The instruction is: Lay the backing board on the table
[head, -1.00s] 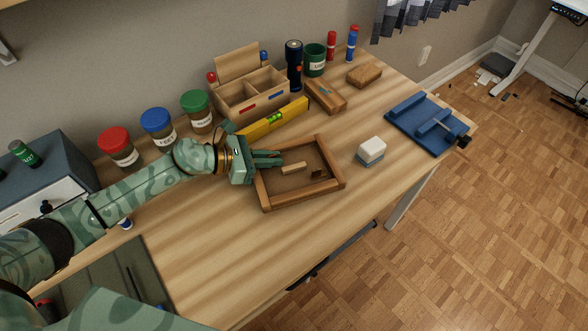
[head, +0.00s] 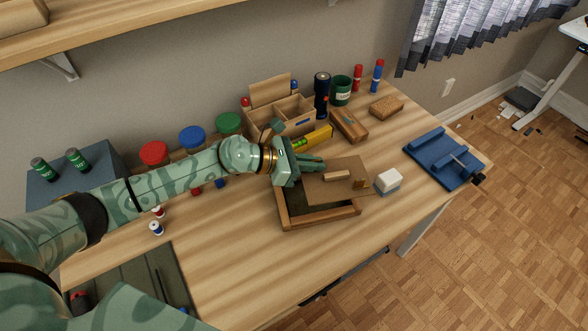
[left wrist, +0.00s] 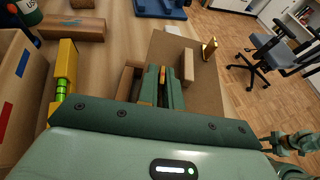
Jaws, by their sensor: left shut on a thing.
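The backing board (head: 325,193) is a flat brown panel with a light wooden strip (head: 336,175) and a small brass-coloured piece (head: 360,183) on its face. My left gripper (head: 318,164) is shut on the backing board and holds it raised above the wooden frame (head: 318,222). The frame lies on the table (head: 235,250), its dark inside partly bared and its right part covered by the board. In the left wrist view the board (left wrist: 205,95) extends beyond the fingers (left wrist: 160,88).
A white block (head: 388,180) stands beside the board's right edge. A blue vise-like fixture (head: 443,160) is at the table's right end. A yellow level (head: 313,138), a wooden organiser (head: 290,115) and jars line the back.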

